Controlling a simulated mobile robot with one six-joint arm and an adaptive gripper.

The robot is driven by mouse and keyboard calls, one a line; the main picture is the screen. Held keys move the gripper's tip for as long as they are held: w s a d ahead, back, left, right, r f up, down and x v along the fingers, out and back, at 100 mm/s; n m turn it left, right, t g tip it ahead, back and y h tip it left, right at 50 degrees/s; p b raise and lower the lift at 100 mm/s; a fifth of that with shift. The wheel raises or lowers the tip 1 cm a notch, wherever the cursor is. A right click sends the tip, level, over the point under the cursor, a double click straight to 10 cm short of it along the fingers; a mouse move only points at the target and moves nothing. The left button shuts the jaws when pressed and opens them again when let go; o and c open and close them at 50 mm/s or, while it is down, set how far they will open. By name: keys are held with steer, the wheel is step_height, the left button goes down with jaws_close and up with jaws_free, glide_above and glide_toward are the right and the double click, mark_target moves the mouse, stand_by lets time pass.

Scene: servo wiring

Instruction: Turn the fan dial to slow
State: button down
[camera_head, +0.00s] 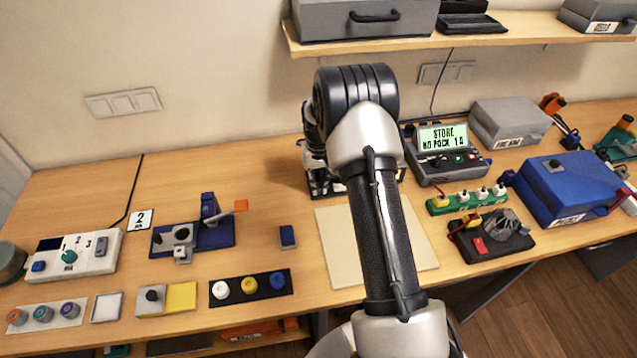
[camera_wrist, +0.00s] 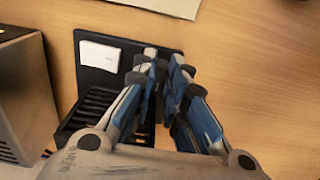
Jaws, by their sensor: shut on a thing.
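A black unit (camera_head: 322,188) stands near the wall at the table's middle, mostly hidden behind my arm in the head view. In the wrist view, the black unit (camera_wrist: 92,80) shows a flat panel with a white label (camera_wrist: 98,56) and a slatted part beside it. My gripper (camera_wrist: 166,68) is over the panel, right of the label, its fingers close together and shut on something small. That thing is almost wholly hidden by the fingers; from its place on the panel it appears to be the fan dial. Its pointer and setting cannot be read.
In the wrist view a grey vented box (camera_wrist: 22,95) stands close on the left; bare wood lies to the right. In the head view a display unit (camera_head: 445,160) stands right of my arm, and a white box with a teal knob (camera_head: 69,256) is far left.

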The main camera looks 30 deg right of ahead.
steer(key=shift+n, duration=0.3)
steer(key=n, duration=0.5)
steer(key=shift+d+n, duration=0.1)
steer(key=shift+n, duration=0.2)
steer(key=n, duration=0.5)
steer(key=shift+d+n, duration=0.1)
steer(key=shift+n, duration=0.2)
stand_by(0.4)
steer(key=c, duration=1.6)
jaws_free()
step_height(320, 180, up, 12)
